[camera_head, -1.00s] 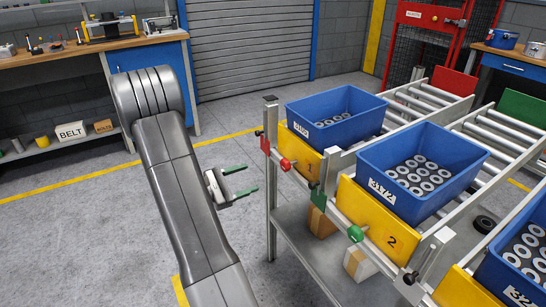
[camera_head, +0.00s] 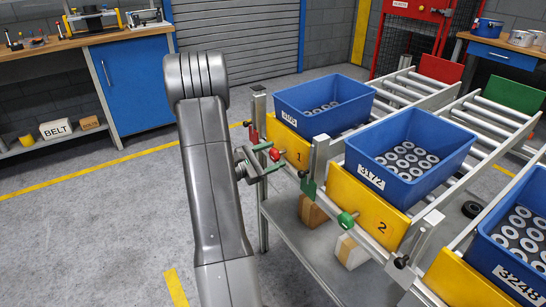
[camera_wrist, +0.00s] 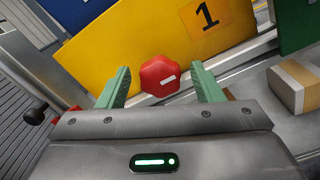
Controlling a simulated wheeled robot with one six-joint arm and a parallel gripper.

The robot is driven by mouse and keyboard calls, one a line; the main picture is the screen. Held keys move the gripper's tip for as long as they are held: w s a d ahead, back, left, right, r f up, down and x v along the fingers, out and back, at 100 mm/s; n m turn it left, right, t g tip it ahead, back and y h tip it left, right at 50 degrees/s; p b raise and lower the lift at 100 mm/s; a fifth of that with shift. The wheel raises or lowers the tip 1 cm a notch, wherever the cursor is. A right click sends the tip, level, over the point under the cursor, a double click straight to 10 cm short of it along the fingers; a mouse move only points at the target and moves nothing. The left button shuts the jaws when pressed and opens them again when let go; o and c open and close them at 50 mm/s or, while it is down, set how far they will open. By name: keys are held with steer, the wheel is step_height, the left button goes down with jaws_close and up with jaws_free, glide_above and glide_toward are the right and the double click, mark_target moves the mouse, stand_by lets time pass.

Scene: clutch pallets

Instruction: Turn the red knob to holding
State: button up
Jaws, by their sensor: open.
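In the wrist view my gripper (camera_wrist: 158,72) has one finger on each side of the knob, with a gap on both sides. I cannot tell how deep the fingertips reach. No holding label is readable.
A black ball-ended lever (camera_wrist: 36,115) stands left of my gripper in the wrist view. Blue bins (camera_head: 322,97) of metal rings stand on the rack. Open floor (camera_head: 110,220) lies left of the arm.

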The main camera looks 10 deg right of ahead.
steer(key=shift+w+d, duration=0.15)
steer(key=shift+d, duration=0.2)
steer(key=shift+c, duration=0.4)
jaws_close()
